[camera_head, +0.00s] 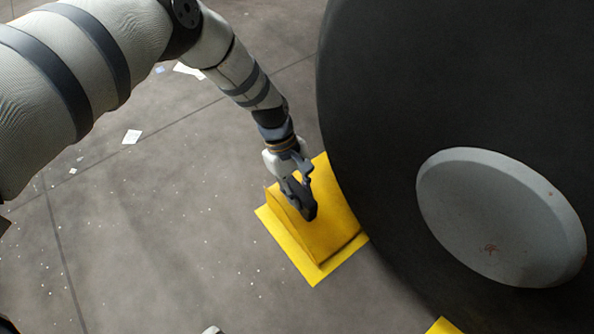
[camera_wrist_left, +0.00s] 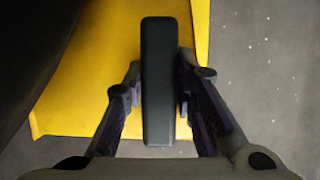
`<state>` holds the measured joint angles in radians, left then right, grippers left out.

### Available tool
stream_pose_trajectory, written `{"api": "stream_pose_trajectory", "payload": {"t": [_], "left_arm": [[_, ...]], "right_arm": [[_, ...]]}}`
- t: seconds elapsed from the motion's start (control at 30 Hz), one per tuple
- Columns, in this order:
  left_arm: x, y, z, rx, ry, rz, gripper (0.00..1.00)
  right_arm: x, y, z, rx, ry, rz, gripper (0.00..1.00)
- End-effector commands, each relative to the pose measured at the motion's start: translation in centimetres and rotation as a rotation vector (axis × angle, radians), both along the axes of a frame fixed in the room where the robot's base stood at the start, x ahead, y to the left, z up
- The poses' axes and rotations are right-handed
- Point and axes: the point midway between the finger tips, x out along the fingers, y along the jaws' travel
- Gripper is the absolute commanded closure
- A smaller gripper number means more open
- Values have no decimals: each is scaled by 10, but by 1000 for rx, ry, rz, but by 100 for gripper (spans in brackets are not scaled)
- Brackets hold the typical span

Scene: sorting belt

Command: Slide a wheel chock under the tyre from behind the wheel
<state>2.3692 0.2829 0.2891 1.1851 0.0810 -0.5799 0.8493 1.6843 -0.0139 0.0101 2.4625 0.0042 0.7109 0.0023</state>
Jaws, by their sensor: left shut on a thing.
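A yellow wheel chock (camera_head: 332,222) lies on the floor to the left of the large dark tyre (camera_head: 370,130). The tyre's outline overlaps the chock's right edge in the head view; I cannot tell whether they touch. My left gripper (camera_head: 303,208) is over the chock. In the left wrist view my left gripper (camera_wrist_left: 158,100) is shut on the chock's dark bar-shaped handle (camera_wrist_left: 158,50), with the yellow chock (camera_wrist_left: 95,70) below and the dark tyre (camera_wrist_left: 25,45) at upper left.
A light grey hub (camera_head: 500,215) sits on the wheel. Another yellow piece (camera_head: 443,327) shows at the bottom edge, mostly cut off. Paper scraps (camera_head: 132,137) lie on the grey floor. The floor left of the chock is otherwise open.

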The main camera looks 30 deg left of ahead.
Motion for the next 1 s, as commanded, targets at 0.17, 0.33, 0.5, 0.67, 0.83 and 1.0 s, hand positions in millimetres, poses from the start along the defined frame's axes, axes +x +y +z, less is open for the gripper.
{"api": "stream_pose_trajectory", "payload": {"t": [0.17,0.33,0.5,0.67,0.83,1.0], "left_arm": [[1,0,1,-1,-2,0,100],[-1,-3,0,-2,-1,-1,100],[-2,-7,-1,-2,-1,-1,100],[-4,-10,-2,-1,-2,-1,100],[-5,-13,-3,-1,-2,0,100],[-5,-13,-3,-1,-2,0,100]], "right_arm": [[0,0,0,0,0,0,60],[0,0,1,0,0,0,60],[0,0,2,0,0,0,60],[-1,0,3,0,1,0,60],[-1,0,4,0,1,0,60],[-1,0,4,0,1,0,60]]}}
